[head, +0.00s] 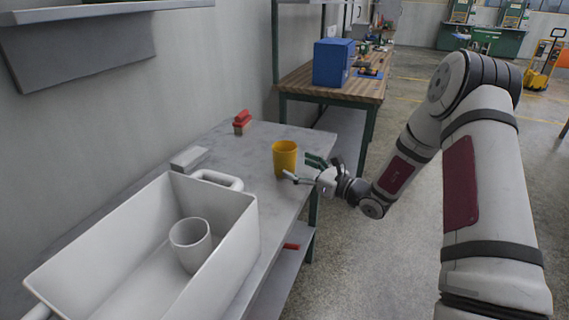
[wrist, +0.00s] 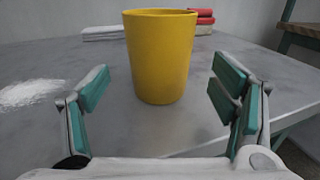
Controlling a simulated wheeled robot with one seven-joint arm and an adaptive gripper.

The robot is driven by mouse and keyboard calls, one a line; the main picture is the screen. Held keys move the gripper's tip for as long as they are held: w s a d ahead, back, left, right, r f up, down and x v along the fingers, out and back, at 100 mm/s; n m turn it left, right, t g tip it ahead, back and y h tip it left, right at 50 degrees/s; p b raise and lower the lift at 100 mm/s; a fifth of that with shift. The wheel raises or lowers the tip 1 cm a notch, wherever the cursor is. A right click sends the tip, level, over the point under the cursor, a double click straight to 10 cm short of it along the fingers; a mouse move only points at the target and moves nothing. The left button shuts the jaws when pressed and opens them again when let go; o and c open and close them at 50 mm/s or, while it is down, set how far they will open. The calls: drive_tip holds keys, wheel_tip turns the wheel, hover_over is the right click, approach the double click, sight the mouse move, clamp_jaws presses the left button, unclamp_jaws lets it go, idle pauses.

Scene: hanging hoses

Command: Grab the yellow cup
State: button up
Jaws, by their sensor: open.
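The yellow cup (head: 285,158) stands upright on the grey table, near its right edge in the head view. In the wrist view the yellow cup (wrist: 160,58) stands straight ahead, a little beyond the fingertips and roughly centred between them. My gripper (head: 302,170) is at the cup's right side in the head view, level with its lower part. In the wrist view my gripper (wrist: 163,85) is open, with its green-padded fingers spread wide on either side and nothing between them. The head view does not clearly show the gap between fingers and cup.
A white bin (head: 247,222) with a white cup (head: 190,243) inside stands in front on the grey table (head: 240,150). A red-topped block (head: 242,122) and a pale flat block (head: 189,158) lie farther left. A wooden workbench with a blue box (head: 333,62) stands behind.

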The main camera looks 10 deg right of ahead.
sight(293, 165)
drive_tip(key=x, duration=0.3)
drive_tip(key=shift+w+a+f, duration=0.15)
drive_tip(key=shift+w+f, duration=0.05)
drive_tip(key=shift+w, duration=0.05)
drive_tip(key=c, duration=1.3)
drive_tip(key=shift+c, duration=0.2)
drive_tip(key=shift+r, duration=0.15)
